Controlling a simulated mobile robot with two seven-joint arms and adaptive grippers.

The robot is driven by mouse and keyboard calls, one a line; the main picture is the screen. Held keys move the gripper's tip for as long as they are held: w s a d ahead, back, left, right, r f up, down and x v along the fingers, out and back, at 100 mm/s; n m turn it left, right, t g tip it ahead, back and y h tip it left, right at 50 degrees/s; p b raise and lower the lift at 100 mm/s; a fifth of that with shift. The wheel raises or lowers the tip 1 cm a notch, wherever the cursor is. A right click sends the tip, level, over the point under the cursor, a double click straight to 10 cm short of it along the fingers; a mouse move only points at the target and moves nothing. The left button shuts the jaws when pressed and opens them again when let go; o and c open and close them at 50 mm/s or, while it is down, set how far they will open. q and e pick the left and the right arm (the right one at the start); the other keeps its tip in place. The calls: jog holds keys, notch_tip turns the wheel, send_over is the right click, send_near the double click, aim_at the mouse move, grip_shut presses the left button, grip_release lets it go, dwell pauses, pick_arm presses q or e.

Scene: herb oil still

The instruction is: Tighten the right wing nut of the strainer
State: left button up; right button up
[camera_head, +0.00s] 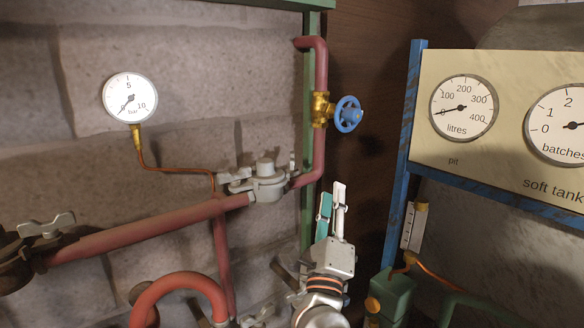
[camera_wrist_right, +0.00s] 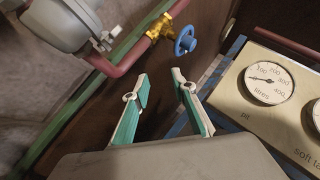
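The strainer (camera_head: 268,186) is a grey metal body with a domed cap, set in the red pipe at the centre of the head view. Its right wing nut (camera_head: 292,166) is small, grey and seen nearly edge-on; its left wing nut (camera_head: 235,177) shows more fully. In the right wrist view, the strainer (camera_wrist_right: 62,24) fills the upper left, with a light wing nut (camera_wrist_right: 104,41) at its right side. My right gripper (camera_head: 333,203) is below and right of the strainer, apart from it. Its green-padded fingers (camera_wrist_right: 161,87) are open and empty. My left gripper is out of view.
A blue handwheel valve (camera_head: 347,114) is on the vertical red pipe above my right gripper. A green post (camera_head: 308,225) stands behind the strainer's right side. A blue-framed gauge panel (camera_head: 510,110) is to the right. A pressure gauge (camera_head: 130,97) hangs at upper left.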

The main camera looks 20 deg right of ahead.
jog(key=w+r+m+g, duration=0.3)
jog(key=w+m, duration=0.1)
jog(key=m, duration=0.4)
jog(key=m+g+y+b, duration=0.1)
jog(key=m+y+b, duration=0.1)
jog(key=y, duration=0.4)
send_near(292, 164)
jog(key=x, duration=0.4)
jog(key=shift+w+r, duration=0.1)
jog(key=x, duration=0.7)
jog(key=shift+w+d+p, duration=0.15)
jog(key=shift+w+p, duration=0.15)
jog(key=shift+p, duration=0.05)
grip_shut()
